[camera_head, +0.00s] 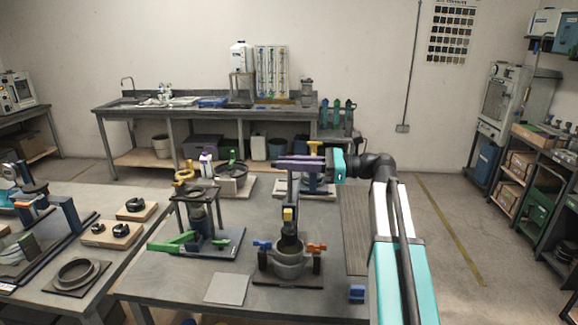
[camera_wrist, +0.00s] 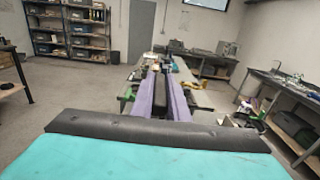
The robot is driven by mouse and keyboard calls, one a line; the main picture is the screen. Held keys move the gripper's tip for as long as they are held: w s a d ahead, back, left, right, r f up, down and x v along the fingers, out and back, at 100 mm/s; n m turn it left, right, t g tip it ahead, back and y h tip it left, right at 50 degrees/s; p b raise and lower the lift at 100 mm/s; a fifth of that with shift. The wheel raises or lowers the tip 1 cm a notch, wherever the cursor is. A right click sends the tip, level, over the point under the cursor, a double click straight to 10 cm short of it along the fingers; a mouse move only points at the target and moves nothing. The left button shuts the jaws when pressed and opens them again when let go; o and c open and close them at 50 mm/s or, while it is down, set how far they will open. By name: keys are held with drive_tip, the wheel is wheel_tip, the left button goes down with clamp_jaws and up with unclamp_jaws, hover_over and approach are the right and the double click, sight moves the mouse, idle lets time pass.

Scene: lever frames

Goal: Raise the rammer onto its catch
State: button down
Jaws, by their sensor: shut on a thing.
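The rammer (camera_head: 291,190) is a dark blue upright shaft with a yellow block and a dark lower end. It stands roughly upright in the middle of the front table. Its lower end is over or inside a round grey mould (camera_head: 289,267) with blue and orange side knobs; I cannot tell how deep. My gripper (camera_head: 284,163) reaches in from the right, with its purple fingers level at the top of the rammer. It is shut on the rammer's top, which the fingers largely hide. In the wrist view my purple fingers (camera_wrist: 158,98) close around a dark part. I cannot make out the catch.
Left of the rammer is a stand with a green lever (camera_head: 175,242) and a yellow ring on top. A grey plate (camera_head: 228,289) lies in front. A blue block (camera_head: 356,293) sits near my arm.

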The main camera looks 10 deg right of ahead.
drive_tip(key=shift+r+p, duration=1.2)
drive_tip(key=shift+r, duration=0.9)
drive_tip(key=c, duration=1.7)
unclamp_jaws()
drive_tip(key=shift+f, duration=0.1)
drive_tip(key=shift+d, duration=0.1)
drive_tip(key=shift+s+d+f, duration=0.1)
drive_tip(key=shift+d, duration=0.25)
drive_tip(key=shift+b+v, duration=1.7)
drive_tip(key=shift+v, duration=4.75)
